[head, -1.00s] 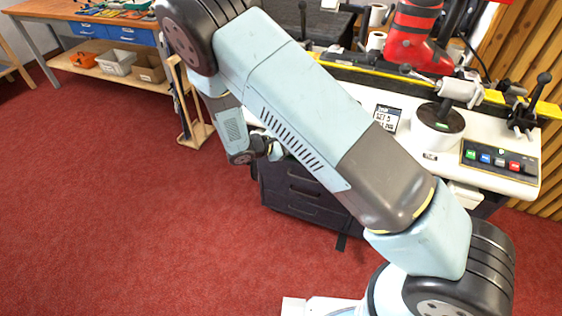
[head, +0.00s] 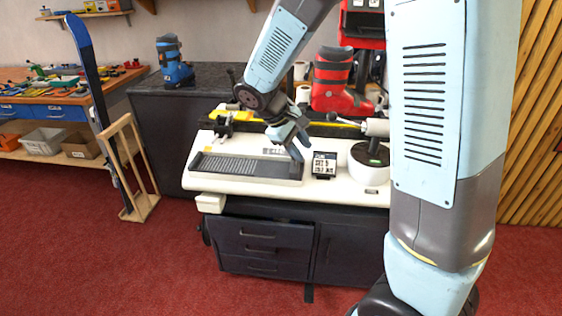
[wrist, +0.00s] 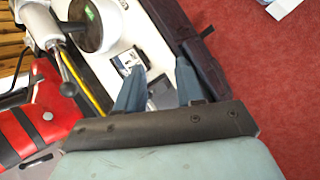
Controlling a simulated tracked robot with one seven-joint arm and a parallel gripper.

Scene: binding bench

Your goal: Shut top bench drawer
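The top bench drawer (head: 262,236) is a dark grey front with a bar handle, under the left part of the white bench top (head: 235,186). It appears to stand out a little from the cabinet, with a dark gap along its upper edge. In the wrist view a dark front (wrist: 205,65), probably this drawer, lies beyond the bench edge against the red floor. My gripper (head: 297,142) is above the bench top, behind and above the drawer, touching nothing that I can see. In the wrist view its two fingers (wrist: 158,90) are apart with nothing gripped.
A small display card (head: 324,165) and a round white post (head: 369,165) stand on the bench near my gripper. A red boot (head: 335,82) is clamped behind. A wooden rack with a ski (head: 92,85) stands left. The carpet before the drawers is clear.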

